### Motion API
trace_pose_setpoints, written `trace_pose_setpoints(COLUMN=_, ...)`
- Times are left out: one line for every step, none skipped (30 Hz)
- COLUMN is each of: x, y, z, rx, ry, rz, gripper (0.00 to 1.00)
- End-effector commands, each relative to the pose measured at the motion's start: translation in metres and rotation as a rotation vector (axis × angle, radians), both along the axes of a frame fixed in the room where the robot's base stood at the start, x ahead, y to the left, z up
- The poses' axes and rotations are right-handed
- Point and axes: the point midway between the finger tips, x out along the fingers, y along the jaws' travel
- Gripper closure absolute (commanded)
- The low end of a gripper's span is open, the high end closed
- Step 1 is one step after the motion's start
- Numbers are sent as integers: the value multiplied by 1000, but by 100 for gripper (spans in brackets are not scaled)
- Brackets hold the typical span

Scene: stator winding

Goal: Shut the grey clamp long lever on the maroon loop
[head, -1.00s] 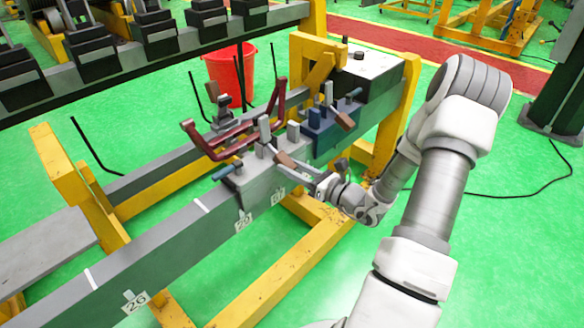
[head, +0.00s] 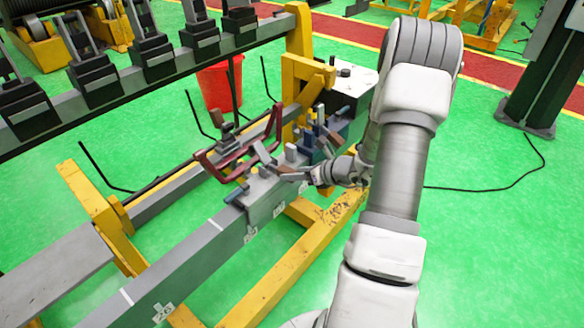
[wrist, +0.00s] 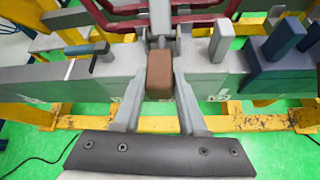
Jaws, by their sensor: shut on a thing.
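The maroon loop (head: 232,168) lies across the far side of the grey clamp (head: 266,190); its bars also show at the top of the wrist view (wrist: 108,24). The clamp's long lever has a brown grip (wrist: 160,75) pointing toward me. My gripper (head: 298,175) is at this lever on the near side of the clamp. In the wrist view its two fingers (wrist: 160,88) stand on either side of the lever and are shut on it. The grip partly hides the clamp's pivot. A grey bar (wrist: 160,16) overlaps the loop there.
A blue clamp (head: 338,128) with its own lever stands to the right on the same beam (head: 195,262). A short blue handle (wrist: 86,48) is left of the grip. A grey post (wrist: 221,40) stands close on the right. A red bucket (head: 214,88) is behind.

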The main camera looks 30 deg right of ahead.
Motion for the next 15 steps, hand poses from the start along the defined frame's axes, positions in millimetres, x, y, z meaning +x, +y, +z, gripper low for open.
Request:
trace_pose_setpoints(x=1, y=1, z=15, rx=-18, ry=43, rz=4, gripper=100)
trace_pose_setpoints(x=1, y=2, z=18, rx=-27, ry=66, rz=5, gripper=100)
trace_pose_setpoints(x=2, y=2, z=21, rx=-39, ry=98, rz=5, gripper=100)
trace_pose_setpoints(x=3, y=2, z=23, rx=-47, ry=122, rz=4, gripper=100)
trace_pose_setpoints(x=4, y=2, z=25, rx=-58, ry=146, rz=5, gripper=100)
trace_pose_setpoints(x=5, y=3, z=28, rx=-69, ry=177, rz=4, gripper=100)
trace_pose_setpoints(x=6, y=4, z=30, rx=-77, ry=201, rz=6, gripper=100)
trace_pose_setpoints(x=7, y=4, z=32, rx=-86, ry=225, rz=5, gripper=100)
trace_pose_setpoints(x=9, y=4, z=35, rx=-100, ry=256, rz=6, gripper=100)
trace_pose_setpoints(x=10, y=4, z=36, rx=-108, ry=279, rz=5, gripper=100)
trace_pose_setpoints(x=11, y=5, z=38, rx=-117, ry=302, rz=6, gripper=100)
trace_pose_setpoints(x=13, y=5, z=40, rx=-130, ry=332, rz=7, gripper=100)
trace_pose_setpoints(x=12, y=4, z=40, rx=-123, ry=332, rz=1, gripper=100)
trace_pose_setpoints(x=13, y=5, z=42, rx=-121, ry=329, rz=0, gripper=100)
trace_pose_setpoints(x=16, y=6, z=44, rx=-119, ry=328, rz=0, gripper=100)
